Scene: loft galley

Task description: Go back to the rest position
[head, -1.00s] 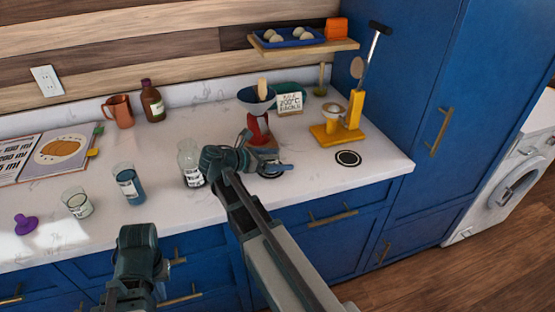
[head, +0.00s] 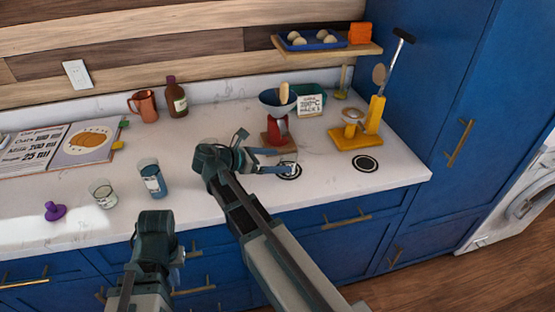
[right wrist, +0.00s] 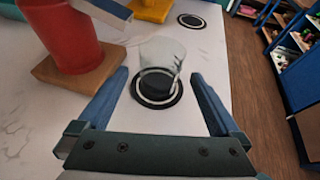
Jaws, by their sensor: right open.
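My right gripper (head: 268,152) is over the counter, open, with its fingers spread on either side of a clear glass (head: 291,168). In the right wrist view the glass (right wrist: 162,55) stands upright on a dark round pad with a white ring (right wrist: 157,90). The open right gripper (right wrist: 165,82) has one finger at each side, apart from the glass. My left gripper (head: 165,250) is low in front of the counter's edge; its fingers are not clear.
A red stand with a bowl (head: 278,110) is just behind the right gripper. A yellow press (head: 360,130) and another round pad (head: 366,163) lie to its right. A blue-filled glass (head: 152,178), a small glass (head: 103,193) and a purple item (head: 54,211) stand left.

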